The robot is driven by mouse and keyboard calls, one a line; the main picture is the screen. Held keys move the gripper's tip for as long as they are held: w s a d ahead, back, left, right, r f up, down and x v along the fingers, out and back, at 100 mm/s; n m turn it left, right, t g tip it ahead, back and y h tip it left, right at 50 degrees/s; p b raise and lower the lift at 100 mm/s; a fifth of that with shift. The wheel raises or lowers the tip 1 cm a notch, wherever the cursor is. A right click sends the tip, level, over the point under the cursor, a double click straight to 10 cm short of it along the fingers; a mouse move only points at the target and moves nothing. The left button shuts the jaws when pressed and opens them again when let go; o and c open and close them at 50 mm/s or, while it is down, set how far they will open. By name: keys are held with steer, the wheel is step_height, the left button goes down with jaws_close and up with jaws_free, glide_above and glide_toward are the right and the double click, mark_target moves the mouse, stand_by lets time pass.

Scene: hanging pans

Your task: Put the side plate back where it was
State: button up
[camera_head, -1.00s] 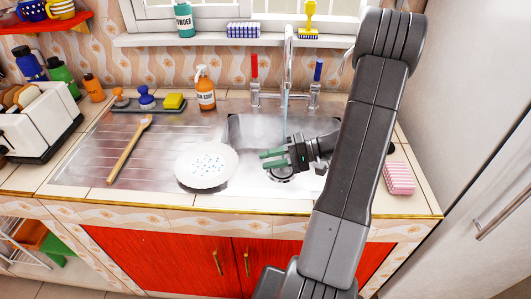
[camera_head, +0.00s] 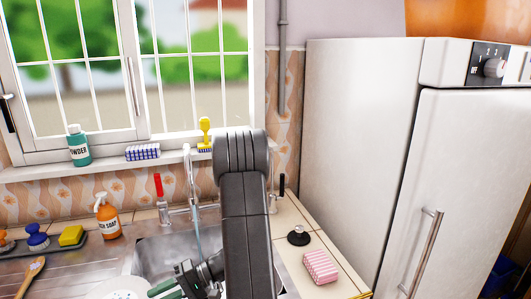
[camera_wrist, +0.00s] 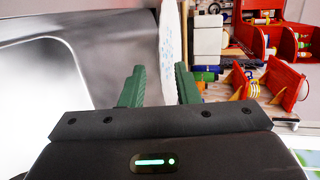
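The side plate (camera_head: 125,295) is white with small blue specks. Only its upper rim shows at the bottom edge of the head view, left of my gripper (camera_head: 163,290). In the wrist view the plate (camera_wrist: 171,45) appears nearly edge-on, in line with the gap between the green fingers. My gripper (camera_wrist: 159,72) is open, with a clear gap between its fingers. I cannot tell whether the plate's near edge reaches between the fingertips.
The sink (camera_head: 160,255) lies behind my gripper, with water running from the tap (camera_head: 190,180). A black plug (camera_head: 299,235) and pink sponge (camera_head: 320,266) lie right, near the white fridge (camera_head: 450,190).

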steer(key=x, duration=0.4)
steer(key=shift+a, duration=0.1)
steer(key=shift+s+a+f, duration=0.15)
steer(key=shift+a, duration=0.05)
